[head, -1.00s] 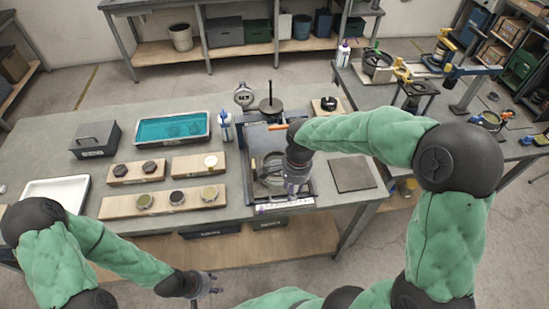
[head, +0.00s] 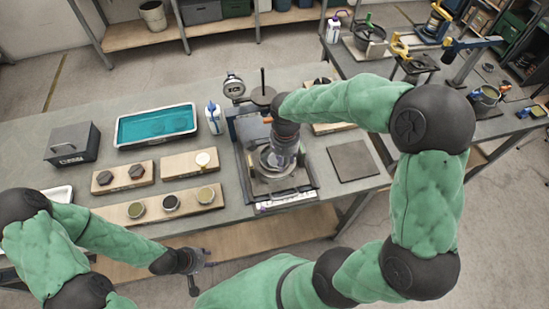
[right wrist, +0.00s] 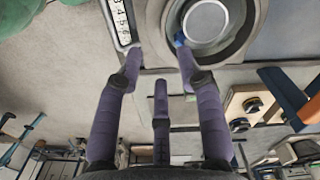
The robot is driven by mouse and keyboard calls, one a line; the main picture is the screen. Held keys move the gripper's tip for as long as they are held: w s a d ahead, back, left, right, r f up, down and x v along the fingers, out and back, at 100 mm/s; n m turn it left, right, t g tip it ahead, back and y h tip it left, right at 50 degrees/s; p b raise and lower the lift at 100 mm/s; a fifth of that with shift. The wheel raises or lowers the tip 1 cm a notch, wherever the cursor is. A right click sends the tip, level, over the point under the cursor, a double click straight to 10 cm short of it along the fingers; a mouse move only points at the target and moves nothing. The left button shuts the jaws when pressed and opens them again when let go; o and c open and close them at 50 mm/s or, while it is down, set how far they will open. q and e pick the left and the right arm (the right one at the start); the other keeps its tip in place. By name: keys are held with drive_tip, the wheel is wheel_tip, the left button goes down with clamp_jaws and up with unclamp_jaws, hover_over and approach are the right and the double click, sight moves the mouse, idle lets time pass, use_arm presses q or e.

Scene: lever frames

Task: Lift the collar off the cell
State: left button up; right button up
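The lever frame (head: 240,150) stands on the workbench. Inside it is a round grey cell with a ring (head: 268,160), partly hidden by my right gripper. In the right wrist view a pale disc (right wrist: 207,20) sits inside a wider grey ring (right wrist: 243,40), cut off at the top. I cannot tell which edge is the collar's. My right gripper (head: 281,164) points down over the cell. My left gripper (head: 208,260) is open and empty in front of the bench.
A dial gauge (head: 234,87) and an upright rod weight (head: 263,95) stand behind the frame. A blue-liquid tray (head: 155,112), a bottle (head: 213,117) and wooden boards (head: 190,164) with small parts are to the left. A dark plate (head: 353,161) lies right.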

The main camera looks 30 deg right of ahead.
drive_tip(key=shift+w+f+b, duration=0.1)
drive_tip(key=shift+f+b, duration=0.35)
drive_tip(key=shift+f, duration=2.2)
drive_tip(key=shift+c, duration=0.3)
clamp_jaws()
